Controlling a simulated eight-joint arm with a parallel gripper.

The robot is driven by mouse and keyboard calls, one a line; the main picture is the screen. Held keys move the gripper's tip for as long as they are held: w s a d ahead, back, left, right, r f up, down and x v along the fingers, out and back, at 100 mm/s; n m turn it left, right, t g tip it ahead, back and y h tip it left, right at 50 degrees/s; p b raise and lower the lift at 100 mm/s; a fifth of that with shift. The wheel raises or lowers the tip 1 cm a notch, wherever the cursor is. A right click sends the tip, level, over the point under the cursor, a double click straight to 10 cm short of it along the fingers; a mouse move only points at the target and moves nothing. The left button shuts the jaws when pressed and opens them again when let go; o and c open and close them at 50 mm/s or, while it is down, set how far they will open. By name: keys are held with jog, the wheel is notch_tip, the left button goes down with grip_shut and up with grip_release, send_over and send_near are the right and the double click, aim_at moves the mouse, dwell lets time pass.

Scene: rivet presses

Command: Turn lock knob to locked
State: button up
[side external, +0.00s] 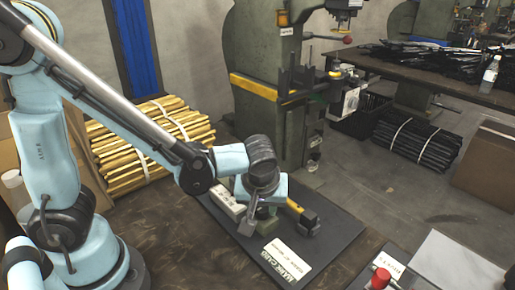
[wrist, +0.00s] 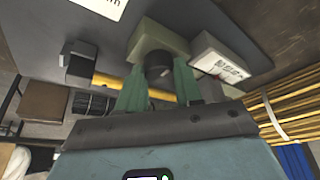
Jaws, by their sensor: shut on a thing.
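In the wrist view, a dark round knob (wrist: 158,64) stands out from a pale green block (wrist: 150,38). My gripper (wrist: 159,76) has one green finger on each side of the knob and is shut on it. The knob's turned position is hard to read, and no locked mark can be made out. In the side view my gripper (side external: 262,206) points down at the block on the dark mat (side external: 335,243), and the knob is hidden behind the gripper and wrist.
A hammer (side external: 305,219) with a yellow handle lies close right of my gripper. A white labelled box (side external: 228,204) is close left. A white card (side external: 287,261) lies in front on the mat. A red knob (side external: 380,278) stands at the front right. A green press (side external: 275,80) rises behind.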

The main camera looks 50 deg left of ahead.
jog(key=shift+m, duration=0.3)
jog(key=m+h, duration=0.1)
jog(key=m, duration=0.2)
jog(key=shift+s+a+m+t, duration=0.1)
jog(key=shift+m+t, duration=0.3)
jog(key=m+h, duration=0.2)
jog(key=m, duration=0.2)
jog(key=shift+a+m, duration=0.15)
jog(key=shift+m, duration=0.15)
jog(key=m+h, duration=0.2)
jog(key=m, duration=0.2)
jog(key=shift+a, duration=0.1)
jog(key=shift+a+m+g+h, duration=0.1)
jog(key=shift+m+g+h, duration=0.2)
jog(key=shift+m, duration=0.9)
jog(key=shift+m+g+h, duration=0.2)
jog(key=shift+m+h, duration=0.2)
jog(key=shift+m, duration=0.8)
jog(key=o, duration=1)
jog(key=shift+o, duration=0.2)
jog(key=shift+r, duration=0.1)
